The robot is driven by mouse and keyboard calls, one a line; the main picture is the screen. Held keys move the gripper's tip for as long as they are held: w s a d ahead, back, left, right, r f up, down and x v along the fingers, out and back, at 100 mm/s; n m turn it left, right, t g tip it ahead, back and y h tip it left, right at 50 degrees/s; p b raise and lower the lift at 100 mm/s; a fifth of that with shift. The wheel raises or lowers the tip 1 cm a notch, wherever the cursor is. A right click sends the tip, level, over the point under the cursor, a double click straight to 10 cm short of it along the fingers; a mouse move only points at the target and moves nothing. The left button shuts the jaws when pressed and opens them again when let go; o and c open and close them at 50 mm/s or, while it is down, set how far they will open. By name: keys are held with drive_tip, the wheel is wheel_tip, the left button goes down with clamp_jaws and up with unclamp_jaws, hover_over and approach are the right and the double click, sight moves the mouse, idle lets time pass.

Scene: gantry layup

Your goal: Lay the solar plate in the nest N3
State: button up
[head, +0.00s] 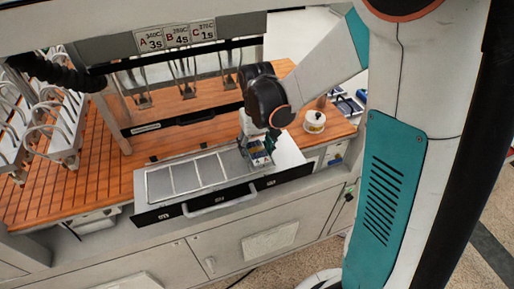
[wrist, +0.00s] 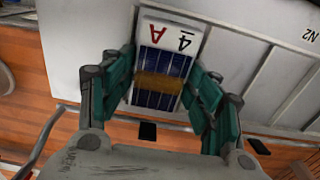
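The solar plate (wrist: 160,62) is a small blue panel with pale lines, an amber band across its middle and a white end marked "4" and "A". It sits between the teal fingers of my gripper (wrist: 164,92), which look closed on its two sides. In the head view my gripper (head: 257,146) and the plate (head: 260,157) are over the right part of the nest tray (head: 140,186). Their height above it is unclear. Several empty framed nests (head: 184,178) lie to the left. In the wrist view an "N2" mark (wrist: 311,35) shows at the right; no N3 mark is readable.
A black front strip with a light handle (head: 221,203) runs along the tray's near side. A white round container (head: 314,121) stands on the wooden bench to the right. White wire racks (head: 60,130) stand at the left. A gantry sign (head: 177,37) hangs above the bench.

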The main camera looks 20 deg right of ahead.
sight(257, 151)
drive_tip(key=shift+f, duration=0.2)
drive_tip(key=shift+s+r, duration=0.1)
drive_tip(key=shift+r, duration=0.15)
drive_tip(key=shift+r+p, duration=0.25)
drive_tip(key=shift+p, duration=0.2)
wheel_tip(257, 151, up, 8)
drive_tip(key=shift+f, duration=0.2)
drive_tip(key=s+r+t, duration=0.3)
drive_tip(key=s+r, duration=0.1)
drive_tip(key=s, duration=0.3)
drive_tip(key=s+r+t, duration=0.4)
drive_tip(key=s+r, duration=0.1)
drive_tip(key=s, duration=0.2)
drive_tip(key=shift+s, duration=0.4)
